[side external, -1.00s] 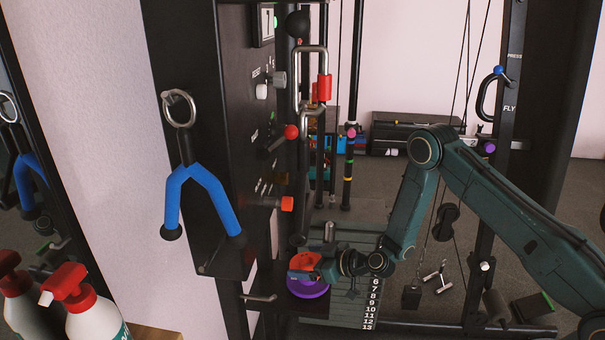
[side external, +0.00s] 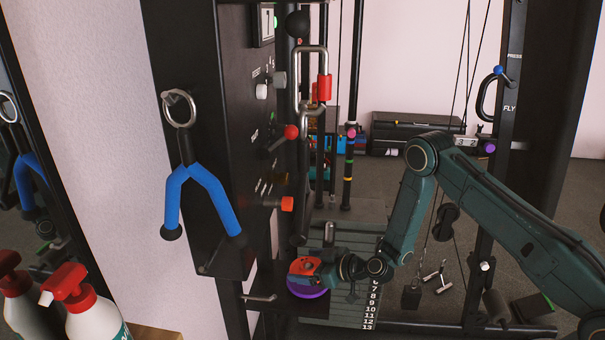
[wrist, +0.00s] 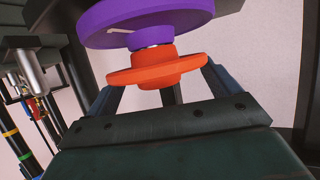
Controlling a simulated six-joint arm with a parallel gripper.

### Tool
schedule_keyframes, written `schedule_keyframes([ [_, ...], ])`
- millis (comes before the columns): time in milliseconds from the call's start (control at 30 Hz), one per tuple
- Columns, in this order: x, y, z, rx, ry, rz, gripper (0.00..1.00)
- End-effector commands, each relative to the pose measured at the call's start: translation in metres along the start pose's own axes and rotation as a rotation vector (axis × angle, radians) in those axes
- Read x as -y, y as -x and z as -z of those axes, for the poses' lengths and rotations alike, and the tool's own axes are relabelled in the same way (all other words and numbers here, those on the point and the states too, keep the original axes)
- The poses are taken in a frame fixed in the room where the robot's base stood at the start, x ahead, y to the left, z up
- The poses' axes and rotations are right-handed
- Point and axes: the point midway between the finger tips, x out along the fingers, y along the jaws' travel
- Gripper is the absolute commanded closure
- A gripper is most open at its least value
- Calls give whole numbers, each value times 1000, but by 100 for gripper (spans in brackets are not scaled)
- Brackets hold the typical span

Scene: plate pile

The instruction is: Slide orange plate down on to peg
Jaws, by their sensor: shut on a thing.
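The orange plate (side external: 304,265) is in my gripper (side external: 303,273) at the lower middle of the side view, just above the purple plate (side external: 305,291). In the wrist view the orange plate (wrist: 158,72) has a raised hub and sits between my gripper's two fingers (wrist: 160,84). The purple plate (wrist: 150,22) shows at the top of the wrist view, close to the orange one. A short bit of bright metal (wrist: 152,46) shows between the plates. The peg is otherwise mostly hidden, so I cannot tell how far the orange plate is on it.
A numbered weight stack (side external: 370,308) stands right of the plates. The dark machine panel (side external: 262,150) with red and grey knobs rises to the left. A metal handle (side external: 259,298) sticks out at lower left. Spray bottles (side external: 85,310) stand in the left foreground.

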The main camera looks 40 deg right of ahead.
Motion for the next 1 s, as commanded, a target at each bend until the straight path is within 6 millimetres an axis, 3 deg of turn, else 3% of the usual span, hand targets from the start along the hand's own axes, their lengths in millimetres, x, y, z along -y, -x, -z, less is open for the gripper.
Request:
schedule_keyframes([
  [33, 0, -1, 0, -3, -1, -1, 51],
  [67, 0, -1, 0, -4, 0, -1, 10],
  [100, 0, -1, 0, -4, 0, -1, 2],
  [133, 0, -1, 0, -3, 0, -1, 0],
  [567, 0, 5, -2, 2, -1, 0, 0],
  [1000, -1, 44, -2, 2, -3, -1, 0],
])
